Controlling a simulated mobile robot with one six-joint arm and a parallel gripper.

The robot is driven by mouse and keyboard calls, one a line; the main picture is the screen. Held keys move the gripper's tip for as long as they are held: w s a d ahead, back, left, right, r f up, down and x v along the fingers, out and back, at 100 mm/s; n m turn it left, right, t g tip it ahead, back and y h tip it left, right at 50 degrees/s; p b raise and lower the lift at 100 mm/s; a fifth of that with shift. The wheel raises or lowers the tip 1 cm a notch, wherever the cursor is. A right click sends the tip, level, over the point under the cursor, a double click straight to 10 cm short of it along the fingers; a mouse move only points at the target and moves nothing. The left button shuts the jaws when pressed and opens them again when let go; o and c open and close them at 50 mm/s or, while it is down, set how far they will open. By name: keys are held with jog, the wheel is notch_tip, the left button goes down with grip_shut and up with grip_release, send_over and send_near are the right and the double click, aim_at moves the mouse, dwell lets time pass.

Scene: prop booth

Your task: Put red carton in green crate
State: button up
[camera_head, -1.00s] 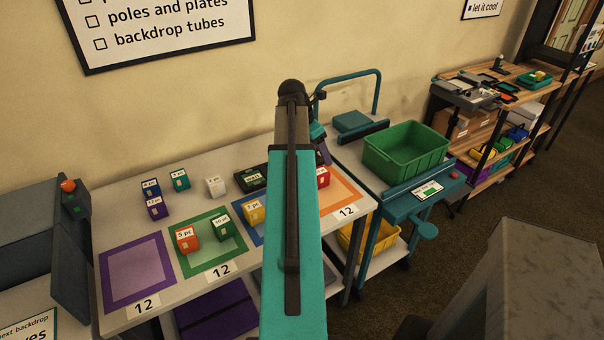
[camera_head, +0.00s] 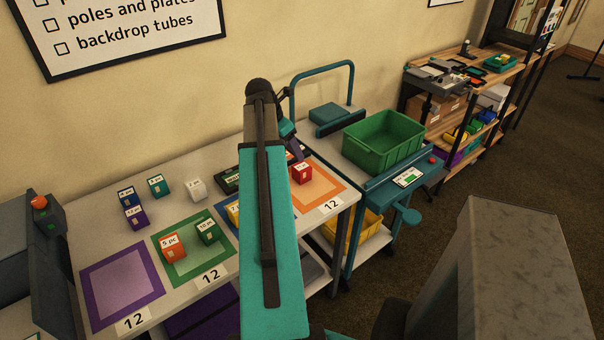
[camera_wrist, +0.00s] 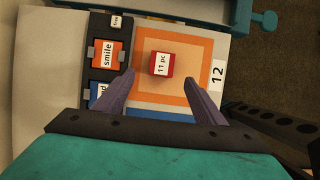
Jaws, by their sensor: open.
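The red carton (camera_head: 302,173), labelled "11 pc", sits on the orange square (camera_head: 326,198) of the table. In the wrist view the red carton (camera_wrist: 161,65) lies ahead of my gripper (camera_wrist: 160,85), roughly in line with the gap between the fingers. The fingers are spread apart and empty. In the head view my gripper is mostly hidden behind my teal arm, beside the carton. The green crate (camera_head: 397,154) stands on the teal trolley to the right of the table, and the part of its inside that shows is empty.
Orange (camera_head: 172,248), green (camera_head: 208,231), purple (camera_head: 136,218), blue, teal and white cartons stand on the table to the left. A yellow bin (camera_head: 366,225) is on the trolley's lower shelf. A trolley handle (camera_head: 352,85) rises behind the crate. A grey block (camera_head: 520,270) stands front right.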

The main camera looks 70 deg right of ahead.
aim_at(301, 167)
jog(key=shift+p+x, duration=0.55)
jog(key=shift+x, duration=2.95)
jog(key=shift+a, duration=0.1)
jog(key=shift+s+f, duration=0.1)
jog(key=shift+f, duration=0.1)
jog(key=shift+p+x, duration=1)
jog(key=shift+x, duration=1.45)
jog(key=shift+s+a, duration=0.1)
jog(key=c, duration=1.3)
